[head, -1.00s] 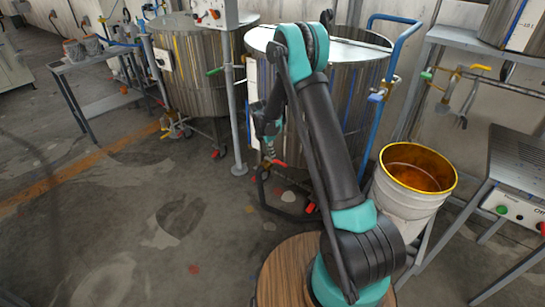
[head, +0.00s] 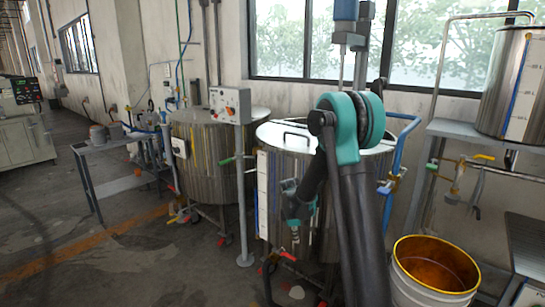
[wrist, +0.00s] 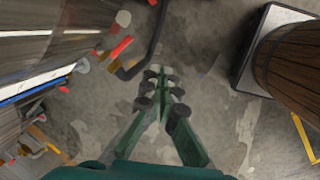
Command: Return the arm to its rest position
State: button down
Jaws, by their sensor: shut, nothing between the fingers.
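My arm rises from the bottom of the head view and bends at a teal elbow in front of a steel vat (head: 330,190). The forearm hangs down from there. My gripper (head: 296,236) points down in front of the vat's side, small in the head view. In the wrist view my gripper (wrist: 162,80) has its fingers together over bare concrete floor, with nothing between them. I cannot tell whether the forearm touches the vat.
A second steel vat (head: 212,165) stands to the left. A white bucket (head: 435,295) with an orange inside is at the lower right. A side table (head: 105,143) stands far left. Open floor (head: 120,260) lies at the left. A barrel-like wooden thing (wrist: 290,70) shows in the wrist view.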

jog(key=s+d+r+m, duration=0.2)
jog(key=s+m, duration=0.4)
jog(key=s, duration=0.4)
jog(key=s+d+r+m+t+y, duration=0.1)
jog(key=s+d+m, duration=0.3)
jog(key=s, duration=0.6)
jog(key=s+d+r+m+t, duration=0.1)
jog(key=s+d+r+m, duration=0.2)
jog(key=s+m, duration=0.4)
jog(key=s, duration=0.3)
jog(key=shift+d+m, duration=0.3)
jog(key=shift+d, duration=0.05)
